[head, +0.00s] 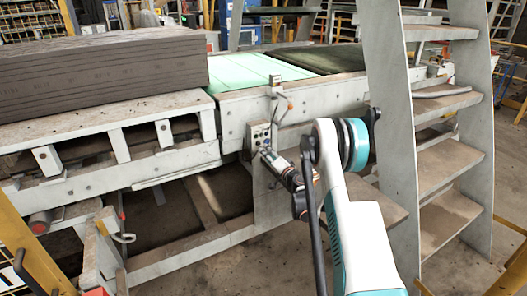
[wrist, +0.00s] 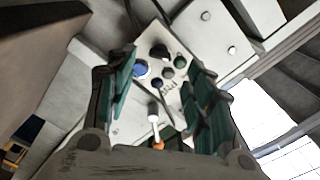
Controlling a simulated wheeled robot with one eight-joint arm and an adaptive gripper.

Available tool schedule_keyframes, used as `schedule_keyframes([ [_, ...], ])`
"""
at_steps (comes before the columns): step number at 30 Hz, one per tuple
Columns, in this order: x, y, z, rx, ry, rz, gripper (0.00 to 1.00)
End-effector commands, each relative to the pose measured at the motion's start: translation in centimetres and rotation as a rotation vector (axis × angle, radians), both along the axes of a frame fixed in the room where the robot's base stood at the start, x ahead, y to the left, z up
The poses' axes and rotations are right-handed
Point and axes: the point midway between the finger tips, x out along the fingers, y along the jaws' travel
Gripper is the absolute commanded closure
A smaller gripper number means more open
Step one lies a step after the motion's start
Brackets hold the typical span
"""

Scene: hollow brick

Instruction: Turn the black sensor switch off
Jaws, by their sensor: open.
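A small light-grey control panel (head: 260,134) is mounted on the side of the conveyor frame in the head view. In the wrist view the panel (wrist: 176,45) carries several round knobs and buttons. A black knob (wrist: 159,51) is near its upper part, with a blue button (wrist: 141,68) to its lower left. I cannot read which one is the sensor switch. My gripper (wrist: 163,60) is open, its two green-padded fingers on either side of the panel's controls, with nothing held. In the head view my gripper (head: 268,156) is close to the panel's lower edge; contact cannot be told.
A white lever with an orange end (wrist: 155,127) shows low between the fingers. A bracket with a handle (head: 280,100) stands above the panel. Grey metal stairs (head: 400,140) rise close to the right of my arm. Stacked grey slabs (head: 100,70) lie on the left.

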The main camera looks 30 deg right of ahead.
Motion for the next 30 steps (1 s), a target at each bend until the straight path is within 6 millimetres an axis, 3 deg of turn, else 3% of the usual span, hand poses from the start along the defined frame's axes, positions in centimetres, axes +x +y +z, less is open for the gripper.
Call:
schedule_keyframes([
  [3,-2.3,-0.1,0.0,0.000,-0.001,-0.001,0.52],
  [10,-4.8,-0.2,0.0,0.000,0.000,0.000,0.52],
  [30,-5.0,0.2,0.5,-0.005,0.004,0.008,0.52],
])
